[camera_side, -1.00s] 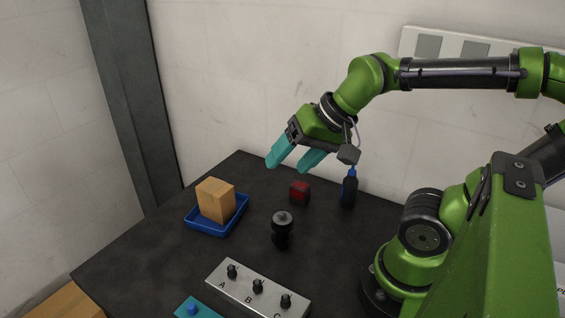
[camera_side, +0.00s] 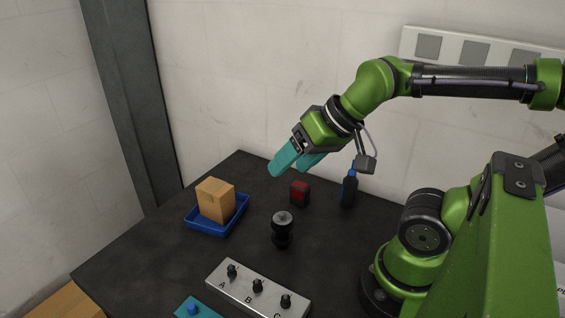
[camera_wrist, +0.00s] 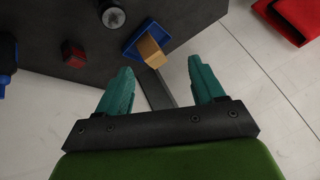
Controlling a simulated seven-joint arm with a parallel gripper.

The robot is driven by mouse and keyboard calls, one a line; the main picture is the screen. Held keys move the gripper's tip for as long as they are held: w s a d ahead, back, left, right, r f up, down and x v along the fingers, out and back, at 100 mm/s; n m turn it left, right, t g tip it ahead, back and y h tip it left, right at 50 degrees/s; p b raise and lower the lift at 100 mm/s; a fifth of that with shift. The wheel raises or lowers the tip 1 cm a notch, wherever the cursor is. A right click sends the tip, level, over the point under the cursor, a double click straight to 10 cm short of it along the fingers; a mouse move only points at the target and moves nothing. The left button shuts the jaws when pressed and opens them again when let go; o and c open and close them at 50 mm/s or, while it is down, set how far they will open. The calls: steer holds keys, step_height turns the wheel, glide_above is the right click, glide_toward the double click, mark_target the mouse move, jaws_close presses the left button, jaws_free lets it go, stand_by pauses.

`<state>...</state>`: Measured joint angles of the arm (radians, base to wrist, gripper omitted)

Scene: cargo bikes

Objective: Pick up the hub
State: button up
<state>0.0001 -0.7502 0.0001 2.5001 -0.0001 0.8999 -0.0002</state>
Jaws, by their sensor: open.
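The hub (camera_side: 282,230) is a black, spool-like part with a grey round top. In the wrist view the hub (camera_wrist: 113,15) shows at the top edge, partly cut off. My gripper (camera_side: 288,166) has teal fingers and is open and empty. It hangs in the air above the table's far part, higher than the hub and well apart from it. In the wrist view the fingers of my gripper (camera_wrist: 161,66) are spread with nothing between them.
A blue tray (camera_side: 205,232) holds a cardboard box (camera_side: 216,201). A red and black block (camera_side: 299,192) and a blue-black tool (camera_side: 349,188) stand behind the hub. A metal panel with black knobs (camera_side: 257,287) lies in front. Bare table surrounds the hub.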

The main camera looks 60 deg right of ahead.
steer(key=shift+o, duration=0.4)
steer(key=shift+o, duration=1.3)
steer(key=n+g+h, duration=0.2)
steer(key=n+g, duration=0.2)
steer(key=g, duration=0.3)
glide_above(283, 232)
steer(key=w+d, duration=0.2)
step_height(283, 232, down, 6)
steer(key=f, duration=1.6)
steer(key=shift+s+f, duration=0.4)
